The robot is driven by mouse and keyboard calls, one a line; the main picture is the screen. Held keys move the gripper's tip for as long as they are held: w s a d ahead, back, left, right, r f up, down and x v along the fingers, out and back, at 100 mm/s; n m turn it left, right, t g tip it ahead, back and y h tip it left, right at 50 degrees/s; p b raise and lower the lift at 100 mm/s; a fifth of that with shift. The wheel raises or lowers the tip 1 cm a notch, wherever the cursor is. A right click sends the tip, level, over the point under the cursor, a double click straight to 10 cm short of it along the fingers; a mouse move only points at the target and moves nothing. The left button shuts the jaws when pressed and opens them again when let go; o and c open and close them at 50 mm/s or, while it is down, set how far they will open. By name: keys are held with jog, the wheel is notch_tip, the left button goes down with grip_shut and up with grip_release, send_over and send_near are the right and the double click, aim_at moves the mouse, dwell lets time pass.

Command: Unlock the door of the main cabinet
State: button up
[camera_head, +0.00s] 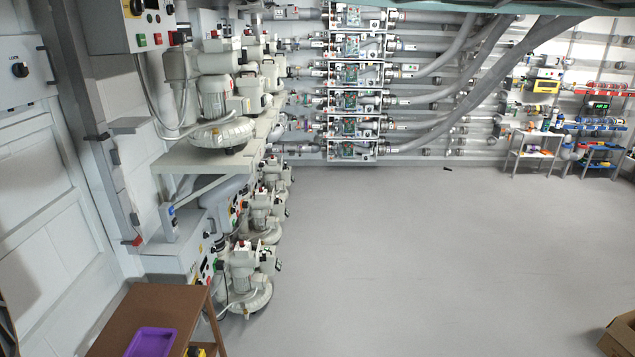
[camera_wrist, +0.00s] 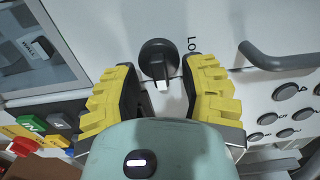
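In the wrist view, a round black lock knob (camera_wrist: 158,57) sits on a white panel (camera_wrist: 110,22), with the letters "Lo" beside it. The knob has a raised grip bar with a pale end. My gripper (camera_wrist: 160,85) is open, with its yellow-and-black fingers on either side of the knob. I cannot tell whether they touch it. In the head view, a black knob (camera_head: 19,70) with a "LOCK" label is on a white cabinet (camera_head: 25,55) at the far left. I cannot tell if it is the same knob. My gripper does not show there.
In the wrist view, a grey handle (camera_wrist: 280,60) and several round buttons are right of the knob, and a framed window (camera_wrist: 35,50) is left. In the head view, a brown table (camera_head: 130,310) with a purple tray (camera_head: 152,342) stands lower left; the middle floor is clear.

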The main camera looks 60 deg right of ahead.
jog(key=shift+s, duration=0.1)
jog(key=v, duration=1.2)
dwell(0.4)
